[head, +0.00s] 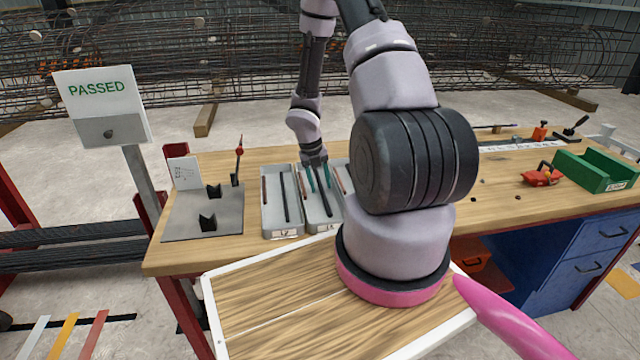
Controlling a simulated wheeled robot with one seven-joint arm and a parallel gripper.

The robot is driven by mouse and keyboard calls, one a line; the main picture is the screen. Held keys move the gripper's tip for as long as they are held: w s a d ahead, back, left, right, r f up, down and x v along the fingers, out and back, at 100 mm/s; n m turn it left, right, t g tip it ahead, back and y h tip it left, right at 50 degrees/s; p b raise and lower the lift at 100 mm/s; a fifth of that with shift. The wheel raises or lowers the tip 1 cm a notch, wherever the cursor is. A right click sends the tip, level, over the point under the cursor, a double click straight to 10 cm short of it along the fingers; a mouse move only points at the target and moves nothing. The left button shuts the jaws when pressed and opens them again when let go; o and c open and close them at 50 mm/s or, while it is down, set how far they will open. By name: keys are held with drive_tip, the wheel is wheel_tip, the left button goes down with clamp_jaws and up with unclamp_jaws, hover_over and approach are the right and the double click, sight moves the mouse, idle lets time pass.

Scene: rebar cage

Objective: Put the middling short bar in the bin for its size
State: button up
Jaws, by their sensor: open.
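My gripper (319,180) has teal fingertips, spread apart, and points down over the middle grey bin (324,230). A dark bar (323,203) lies lengthwise in that bin, below and between the fingers; the fingers do not hold it. A brownish bar (304,187) is at the bin's left side. The left grey bin (281,234) has a label on its front and holds a dark bar (285,199) and a reddish bar (265,189). A third bin, with a reddish bar (338,180), is mostly hidden behind my arm. I cannot tell which bar is the middling one.
A grey plate (225,225) with black V-blocks and an upright red-tipped tool (238,158) stands left of the bins. A PASSED sign (103,103) stands at the left. A green bin (594,172) and red tool (540,176) are at the right. My arm hides the table's middle.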

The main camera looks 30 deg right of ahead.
drive_tip(key=s+a+r+m+t, duration=0.15)
drive_tip(key=r+m, duration=0.25)
drive_tip(key=r, duration=0.8)
drive_tip(key=a+r+m, duration=0.2)
drive_tip(key=r+m, duration=0.2)
drive_tip(key=r, duration=0.8)
drive_tip(key=s+a+r+m+t+y, duration=0.2)
drive_tip(key=s+a+r+m, duration=0.3)
drive_tip(key=s+r+m, duration=0.4)
drive_tip(key=s+a+r+m+t+y, duration=0.2)
drive_tip(key=s+r+m, duration=0.7)
drive_tip(key=m, duration=1.1)
drive_tip(key=shift+a+r+t, duration=1.15)
drive_tip(key=shift+a+r, duration=0.3)
drive_tip(key=shift+r, duration=0.8)
